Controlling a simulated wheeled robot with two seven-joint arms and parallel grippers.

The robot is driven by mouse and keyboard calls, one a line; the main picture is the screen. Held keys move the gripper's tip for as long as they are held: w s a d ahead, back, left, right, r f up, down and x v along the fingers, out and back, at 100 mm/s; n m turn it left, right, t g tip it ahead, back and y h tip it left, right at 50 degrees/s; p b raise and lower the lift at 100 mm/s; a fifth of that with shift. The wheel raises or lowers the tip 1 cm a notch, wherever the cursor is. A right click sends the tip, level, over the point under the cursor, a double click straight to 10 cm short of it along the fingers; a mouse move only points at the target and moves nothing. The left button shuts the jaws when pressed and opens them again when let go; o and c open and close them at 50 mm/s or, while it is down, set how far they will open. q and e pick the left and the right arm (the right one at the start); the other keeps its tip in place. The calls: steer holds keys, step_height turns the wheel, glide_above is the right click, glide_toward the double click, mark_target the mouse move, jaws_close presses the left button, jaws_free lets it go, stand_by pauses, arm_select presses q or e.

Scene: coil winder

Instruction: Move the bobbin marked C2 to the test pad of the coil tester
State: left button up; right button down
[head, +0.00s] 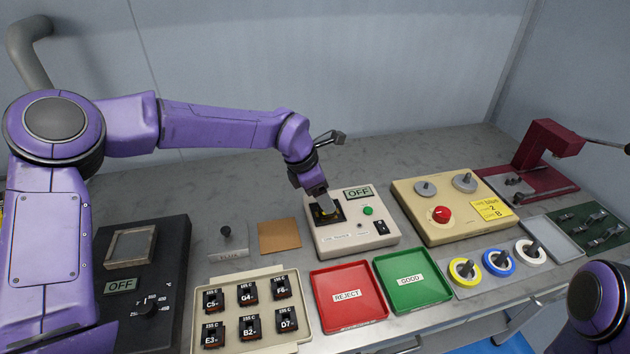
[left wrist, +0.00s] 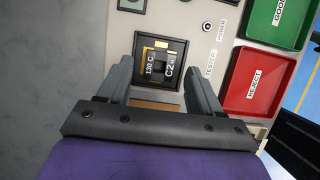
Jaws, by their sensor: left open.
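The bobbin marked C2 (left wrist: 160,68) sits in the black square test pad (left wrist: 178,45) of the coil tester; its label also reads 130 C. The coil tester (head: 385,233) is a cream box with an OFF display, a green button and a black switch. My left gripper (head: 326,213) is over the pad in the head view. In the left wrist view its two fingers (left wrist: 160,85) are open, one on each side of the bobbin and apart from it. The gripper hides most of the bobbin in the head view. The right gripper is not in view.
A tray (head: 205,283) of several other marked bobbins stands at the front. A red REJECT tray (head: 371,312) and a green GOOD tray (head: 397,297) lie before the tester. A winder (head: 440,235) stands to its right. A brown pad (head: 279,236) to its left is bare.

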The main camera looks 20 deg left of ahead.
arm_select(q)
steer(key=v, duration=0.9)
steer(key=shift+r+b, duration=0.15)
steer(key=shift+b, duration=0.25)
